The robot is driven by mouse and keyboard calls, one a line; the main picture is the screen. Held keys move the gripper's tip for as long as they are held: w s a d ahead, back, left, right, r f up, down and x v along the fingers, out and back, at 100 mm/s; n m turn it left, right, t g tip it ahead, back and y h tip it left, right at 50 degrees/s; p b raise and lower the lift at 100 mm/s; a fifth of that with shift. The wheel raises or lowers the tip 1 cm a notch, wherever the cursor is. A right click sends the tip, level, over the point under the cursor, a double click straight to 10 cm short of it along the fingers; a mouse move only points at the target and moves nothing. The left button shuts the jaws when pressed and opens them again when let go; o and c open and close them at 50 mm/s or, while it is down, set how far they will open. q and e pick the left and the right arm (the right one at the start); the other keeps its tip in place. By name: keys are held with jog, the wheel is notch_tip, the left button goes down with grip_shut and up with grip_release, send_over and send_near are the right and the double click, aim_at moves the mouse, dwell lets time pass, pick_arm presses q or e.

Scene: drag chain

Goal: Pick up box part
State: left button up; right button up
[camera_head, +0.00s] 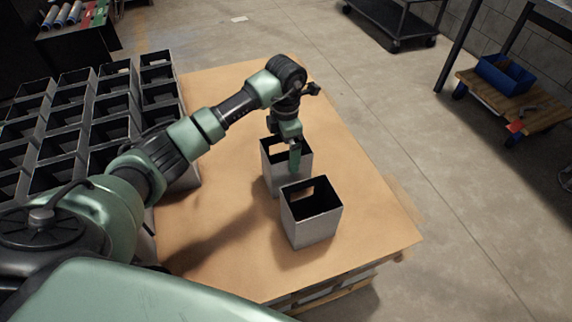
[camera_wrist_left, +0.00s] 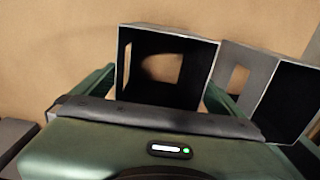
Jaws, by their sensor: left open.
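Two grey open-topped box parts stand side by side on the wooden table (camera_head: 225,250). The rear box part (camera_head: 273,180) is partly hidden by my left gripper (camera_head: 294,150). The front box part (camera_head: 311,222) stands nearer the camera and has a window cut in one wall. My left gripper is open and empty-looking at the rear box's top. In the left wrist view, one box part (camera_wrist_left: 170,32) lies between the two green fingers, with its dark interior and a cut-out window showing. The other box part (camera_wrist_left: 290,100) stands just right of it, beside the right finger.
Several similar grey boxes (camera_head: 70,110) stand in rows at the table's left. The table's right side is bare. A wooden cart (camera_head: 500,95) with a blue bin (camera_head: 505,74) and a dark cart (camera_head: 400,22) stand on the floor beyond.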

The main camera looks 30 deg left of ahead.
pick_arm(q)
jog(key=c, duration=1.6)
jog(key=shift+c, duration=1)
jog(key=shift+r, duration=0.2)
